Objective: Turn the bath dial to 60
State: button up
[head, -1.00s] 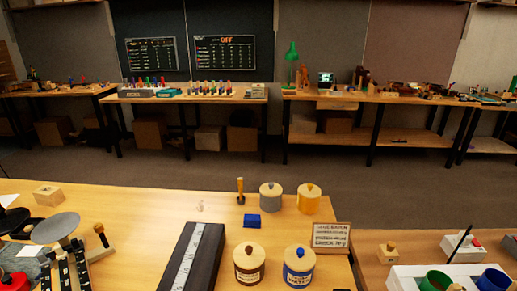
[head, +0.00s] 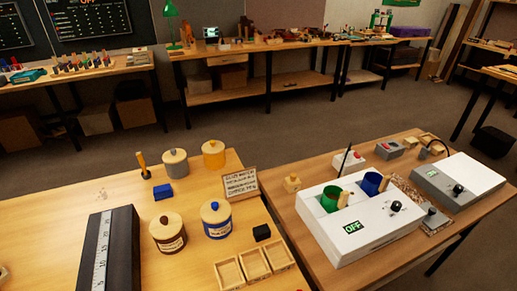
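A white bath unit (head: 352,246) stands on the right-hand table, with a green pot (head: 331,199) and a blue pot (head: 372,183) set in its top. A small green display (head: 352,226) on its front reads OFF. A black dial (head: 396,206) sits on the unit to the right of the display. Its pointer is too small to read. My gripper is not in view.
A grey box with a black knob (head: 458,189) stands right of the bath. Lidded jars, a sign (head: 240,184) and wooden trays (head: 255,263) occupy the left table. Open floor lies behind.

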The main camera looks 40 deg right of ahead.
aim_at(396, 205)
jog(key=z, duration=1.25)
jog(key=k+l+u, duration=0.2)
jog(key=k+l, duration=0.2)
